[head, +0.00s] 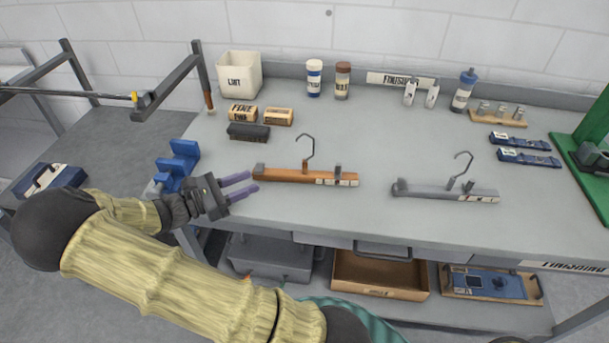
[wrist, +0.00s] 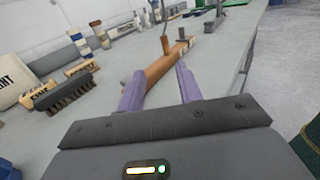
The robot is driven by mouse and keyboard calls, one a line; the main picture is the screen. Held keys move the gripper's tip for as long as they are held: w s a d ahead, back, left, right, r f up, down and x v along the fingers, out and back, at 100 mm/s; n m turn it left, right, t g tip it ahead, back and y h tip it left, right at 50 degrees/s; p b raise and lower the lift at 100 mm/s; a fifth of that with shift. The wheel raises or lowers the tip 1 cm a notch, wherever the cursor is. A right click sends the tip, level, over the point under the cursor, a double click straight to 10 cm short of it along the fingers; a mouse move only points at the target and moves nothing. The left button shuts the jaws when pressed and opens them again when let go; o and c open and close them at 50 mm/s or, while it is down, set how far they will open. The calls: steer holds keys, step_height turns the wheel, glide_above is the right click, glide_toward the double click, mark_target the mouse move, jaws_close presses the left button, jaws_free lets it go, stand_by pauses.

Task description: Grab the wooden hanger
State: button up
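The wooden hanger (head: 290,176) is an orange-brown bar with clips and a metal hook, lying near the front of the grey bench. My gripper (head: 243,188) is at its left end, with two purple fingers pointing right toward it. In the wrist view, the wooden hanger (wrist: 163,66) runs away from me, its near end between or just beyond the open fingers (wrist: 160,88). The fingers are apart, and I cannot tell whether either touches the wood. A grey hanger (head: 445,192) lies to the right on the bench.
A black brush (head: 248,132) and brush blocks (head: 278,117) lie behind the gripper, near a white LINT bin (head: 240,75). A blue holder (head: 177,165) sits at the bench's left edge. The bench (head: 375,150) is clear between the hangers and the bottles at the back.

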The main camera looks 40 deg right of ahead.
glide_toward(305, 161)
steer(key=d, duration=0.2)
steer(key=d+f, duration=0.1)
steer(key=d, duration=0.2)
steer(key=shift+w+d+f, duration=0.15)
steer(key=shift+w+f, duration=0.05)
steer(key=shift+s+d+p, duration=0.15)
steer(key=shift+s+d, duration=0.15)
steer(key=shift+d, duration=0.5)
steer(key=shift+s+d+p, duration=0.2)
steer(key=shift+s+d, duration=0.05)
steer(key=shift+d, duration=0.6)
steer(key=shift+s+d+p, duration=0.15)
steer(key=shift+s+d, duration=0.15)
steer(key=shift+d, duration=0.5)
steer(key=shift+r, duration=0.1)
jaws_close()
